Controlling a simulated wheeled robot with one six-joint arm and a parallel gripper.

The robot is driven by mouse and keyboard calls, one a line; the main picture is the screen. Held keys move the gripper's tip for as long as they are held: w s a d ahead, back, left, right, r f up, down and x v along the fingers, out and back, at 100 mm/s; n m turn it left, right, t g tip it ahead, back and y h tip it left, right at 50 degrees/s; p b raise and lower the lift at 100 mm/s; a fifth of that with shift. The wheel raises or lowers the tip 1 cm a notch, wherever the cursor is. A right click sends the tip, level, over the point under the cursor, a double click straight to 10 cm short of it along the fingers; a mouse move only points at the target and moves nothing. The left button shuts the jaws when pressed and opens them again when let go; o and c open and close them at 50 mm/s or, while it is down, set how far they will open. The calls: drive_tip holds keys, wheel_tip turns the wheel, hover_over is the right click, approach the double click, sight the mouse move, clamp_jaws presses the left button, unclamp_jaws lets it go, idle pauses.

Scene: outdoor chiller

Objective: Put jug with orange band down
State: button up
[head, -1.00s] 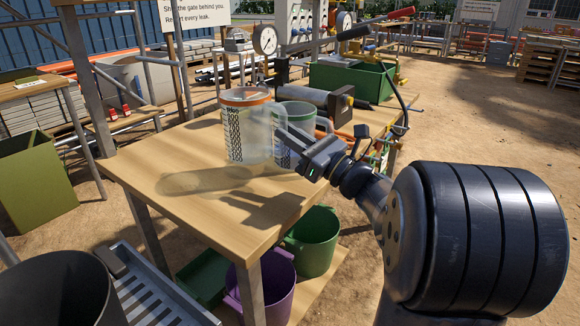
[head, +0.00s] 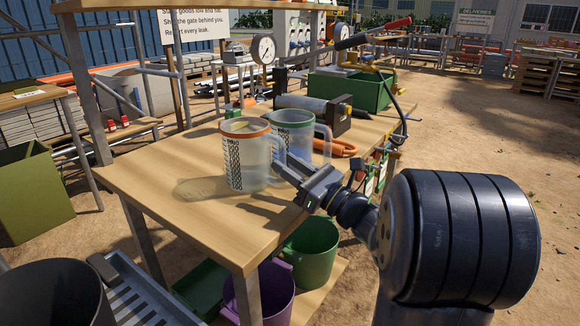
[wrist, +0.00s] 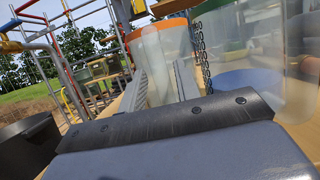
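The jug with orange band (head: 243,158) is clear, with dark printed marks, and stands upright at the tabletop. Its base looks on the wood or very close to it; I cannot tell which. My gripper (head: 284,172) reaches in from the right at its handle. In the wrist view the fingers (wrist: 160,88) lie either side of the pale handle, with the orange-rimmed jug (wrist: 172,45) just beyond. A jug with a green band (head: 293,120) stands close behind and to the right; it also shows in the wrist view (wrist: 245,50).
The wooden table (head: 190,220) is clear in front and to the left. A grey cylinder tool (head: 310,103), an orange coil (head: 341,148) and a green crate (head: 350,90) occupy its back right. Green (head: 312,250) and purple (head: 264,292) buckets sit below.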

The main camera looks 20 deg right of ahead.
drive_tip(key=shift+o, duration=0.7)
drive_tip(key=shift+s+d, duration=0.1)
drive_tip(key=p+v, duration=0.1)
drive_tip(key=v, duration=1)
drive_tip(key=shift+s, duration=0.35)
